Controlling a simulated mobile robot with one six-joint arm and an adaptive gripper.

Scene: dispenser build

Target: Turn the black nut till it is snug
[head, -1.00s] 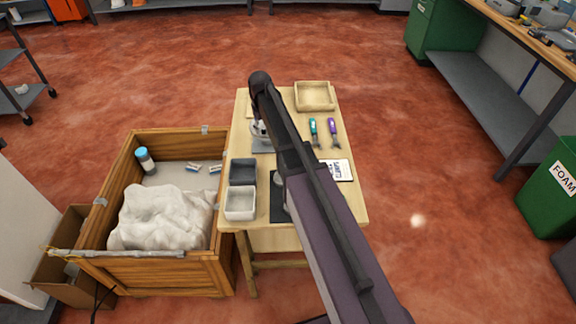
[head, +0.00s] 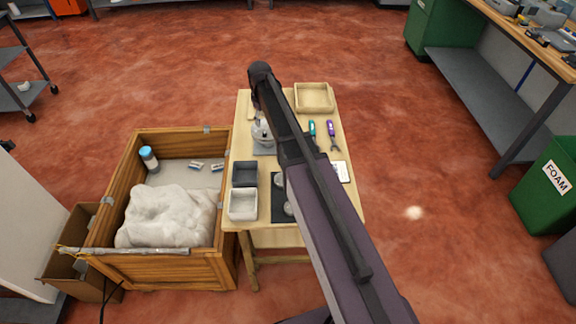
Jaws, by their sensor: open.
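A pale, rounded dispenser part (head: 262,133) stands on a grey mat (head: 264,150) at the left middle of the small wooden table (head: 345,205). The black nut cannot be made out at this size and angle. My arm reaches across the table from the lower right. My gripper (head: 258,113) points down just above the pale part, partly covered by my arm. It is open. I cannot tell whether its fingers are around the nut or apart from it.
A dark grey bin (head: 244,173) and a white bin (head: 243,204) stand on the table's left edge. An empty wooden tray (head: 314,97) is at the back. Teal (head: 312,131) and purple (head: 331,130) tools lie at right. A wooden crate (head: 170,268) adjoins the table.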

